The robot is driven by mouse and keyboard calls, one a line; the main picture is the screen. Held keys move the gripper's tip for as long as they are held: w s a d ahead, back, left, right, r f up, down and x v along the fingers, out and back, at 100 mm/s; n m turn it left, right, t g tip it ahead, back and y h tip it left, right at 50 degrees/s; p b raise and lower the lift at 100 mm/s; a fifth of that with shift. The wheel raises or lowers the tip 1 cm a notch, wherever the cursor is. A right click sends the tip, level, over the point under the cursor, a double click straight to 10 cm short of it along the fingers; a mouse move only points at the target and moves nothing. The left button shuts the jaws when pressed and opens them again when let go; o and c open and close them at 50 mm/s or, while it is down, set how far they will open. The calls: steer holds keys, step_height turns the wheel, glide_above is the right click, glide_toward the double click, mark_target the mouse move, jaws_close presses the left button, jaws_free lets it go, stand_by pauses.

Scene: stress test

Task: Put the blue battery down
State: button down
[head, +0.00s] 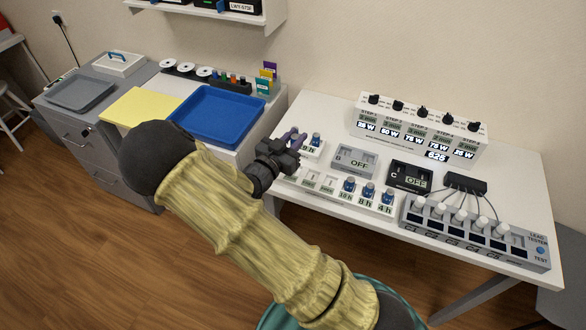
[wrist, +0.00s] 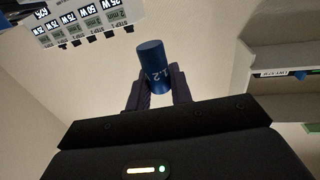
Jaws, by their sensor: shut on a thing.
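My gripper (head: 298,140) is over the left end of the white table, its purple fingers shut on the blue battery (wrist: 153,66). In the wrist view the battery stands out past the fingertips, with white figures on its side. In the head view a blue battery (head: 316,139) shows right at the fingertips, above a white unit with an "h" display (head: 309,150). I cannot tell whether this is the held one or whether it touches the unit.
A white rack (head: 330,186) in front holds several blue batteries and has empty slots at its left. Units B (head: 341,163) and C (head: 397,176) stand to the right. The lead tester (head: 470,245) is at the front right. A blue tray (head: 232,100) lies left.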

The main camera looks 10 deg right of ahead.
steer(key=shift+s+r, duration=0.1)
steer(key=shift+s, duration=0.05)
steer(key=f, duration=0.5)
steer(key=shift+w+d+f, duration=0.1)
steer(key=shift+w+f, duration=0.1)
steer(key=shift+f, duration=0.2)
steer(key=shift+s+d, duration=0.1)
steer(key=shift+s, duration=0.1)
steer(key=shift+f, duration=0.1)
steer(key=f, duration=0.3)
steer(key=shift+a+f, duration=0.2)
steer(key=shift+a, duration=0.05)
steer(key=shift+d+f, duration=0.1)
steer(key=shift+f, duration=0.05)
